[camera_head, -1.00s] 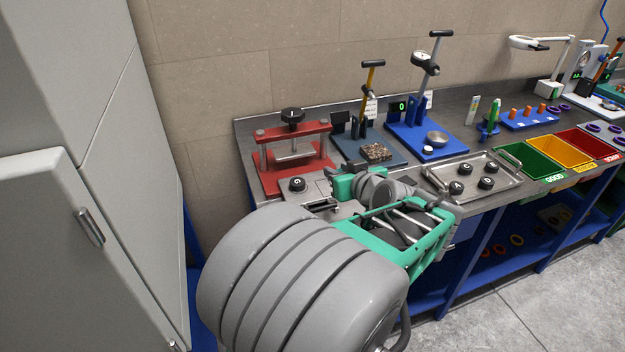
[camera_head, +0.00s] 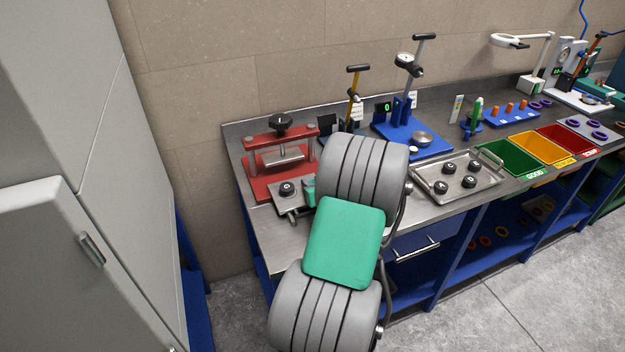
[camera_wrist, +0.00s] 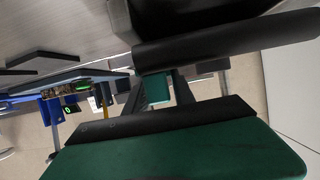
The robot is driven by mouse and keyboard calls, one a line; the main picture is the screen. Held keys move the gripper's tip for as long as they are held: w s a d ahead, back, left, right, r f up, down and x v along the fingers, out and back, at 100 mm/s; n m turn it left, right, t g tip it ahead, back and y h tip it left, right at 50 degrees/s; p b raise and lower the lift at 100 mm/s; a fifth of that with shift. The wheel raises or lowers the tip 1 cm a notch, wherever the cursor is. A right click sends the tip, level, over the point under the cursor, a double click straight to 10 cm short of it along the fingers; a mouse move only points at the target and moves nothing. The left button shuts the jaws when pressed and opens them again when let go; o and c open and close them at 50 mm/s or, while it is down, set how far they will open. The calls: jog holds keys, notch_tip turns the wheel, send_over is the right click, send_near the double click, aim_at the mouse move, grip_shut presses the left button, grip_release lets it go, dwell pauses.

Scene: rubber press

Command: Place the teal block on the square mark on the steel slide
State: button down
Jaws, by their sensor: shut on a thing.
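In the wrist view my gripper (camera_wrist: 158,90) is shut on the small teal block (camera_wrist: 155,88), which shows between its dark fingers. In the head view my own arm hides most of the gripper. A small teal patch (camera_head: 309,190) shows at the arm's left edge, beside the slide; I cannot tell whether it is the block or part of my gripper. The steel slide (camera_head: 291,207) lies in front of the red press (camera_head: 262,185), with a round black knob piece (camera_head: 287,188) on it. I cannot make out the square mark.
A blue gauge stand (camera_head: 405,135) stands behind my arm. To the right are a steel tray (camera_head: 433,199) with several black pieces and green, yellow and red bins (camera_head: 510,160). Bare bench lies left of my arm, and a grey cabinet (camera_head: 50,240) stands at far left.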

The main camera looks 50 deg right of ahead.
jog(key=shift+r, duration=0.1)
jog(key=shift+f+b, duration=0.25)
jog(key=shift+b, duration=0.1)
jog(key=c, duration=1.1)
grip_release()
jog(key=shift+r, duration=0.1)
jog(key=shift+o, duration=0.2)
